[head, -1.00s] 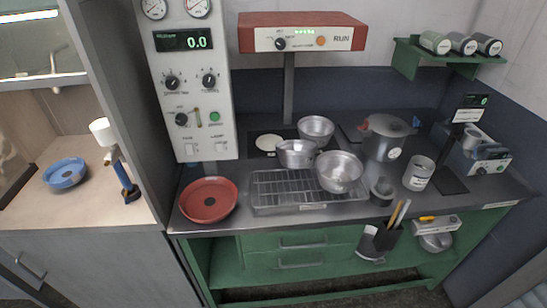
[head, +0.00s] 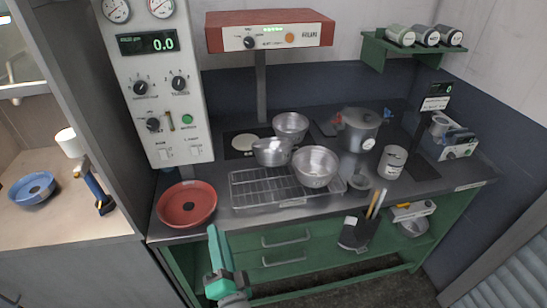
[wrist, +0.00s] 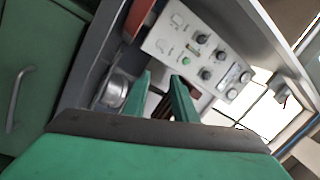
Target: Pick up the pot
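A grey metal pot with a lid (head: 360,130) stands at the back right of the dark counter in the head view. Three open silver vessels stand left of it: one at the back (head: 290,126), one in the middle (head: 272,152) and a wider bowl (head: 315,167) on the wire rack. My green gripper (head: 214,232) is low in front of the counter, below the red dish and well apart from the pot. In the wrist view its two fingers (wrist: 161,80) are apart with nothing held between them. A metal vessel (wrist: 116,90) shows left of them; I cannot tell which one.
A red dish (head: 187,204) sits at the counter's front left, beside the wire rack (head: 262,187). A holder with tools (head: 356,232) hangs at the front. A red unit (head: 270,31) overhangs the back.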

